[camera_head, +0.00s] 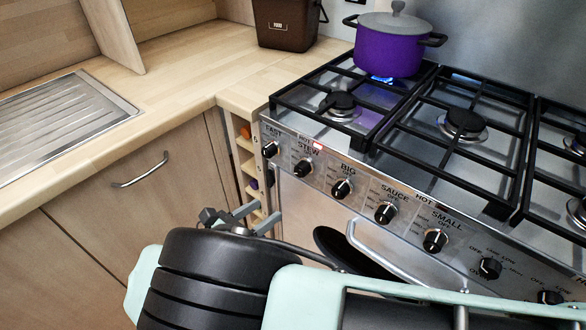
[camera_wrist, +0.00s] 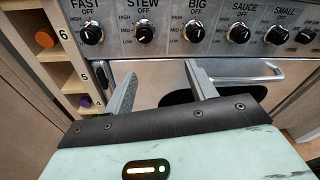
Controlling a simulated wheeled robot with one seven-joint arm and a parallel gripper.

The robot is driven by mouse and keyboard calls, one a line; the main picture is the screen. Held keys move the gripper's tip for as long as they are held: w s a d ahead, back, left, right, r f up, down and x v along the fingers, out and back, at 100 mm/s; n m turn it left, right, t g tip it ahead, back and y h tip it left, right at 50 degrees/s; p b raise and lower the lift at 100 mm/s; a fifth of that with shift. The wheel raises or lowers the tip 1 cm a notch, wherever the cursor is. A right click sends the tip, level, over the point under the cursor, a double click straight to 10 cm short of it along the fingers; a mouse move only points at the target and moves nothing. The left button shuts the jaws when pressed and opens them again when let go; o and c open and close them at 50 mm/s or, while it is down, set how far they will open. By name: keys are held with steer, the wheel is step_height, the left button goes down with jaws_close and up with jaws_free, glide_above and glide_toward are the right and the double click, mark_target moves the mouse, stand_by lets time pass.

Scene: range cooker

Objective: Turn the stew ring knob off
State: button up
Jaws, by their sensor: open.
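The stew knob (camera_head: 303,167) is a black knob with a pale mark, under the STEW label on the cooker's front panel. It also shows in the wrist view (camera_wrist: 144,32), second from left; I cannot tell its exact setting. A purple pot (camera_head: 388,52) with a grey lid sits on the back-left ring, and a blue flame (camera_head: 380,78) shows under it. My gripper (camera_head: 246,214) is open and empty, in front of and below the knob panel. In the wrist view its fingers (camera_wrist: 161,80) are apart, below the stew and big knobs, touching neither.
The fast knob (camera_wrist: 92,33) is left of the stew knob and the big knob (camera_wrist: 198,30) right of it. A bottle rack (camera_head: 243,155) stands left of the cooker.

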steer(key=a+n+t, duration=0.2)
steer(key=p, duration=0.4)
glide_toward(298, 173)
steer(key=x, duration=1)
steer(key=shift+a, duration=0.1)
steer(key=c, duration=1)
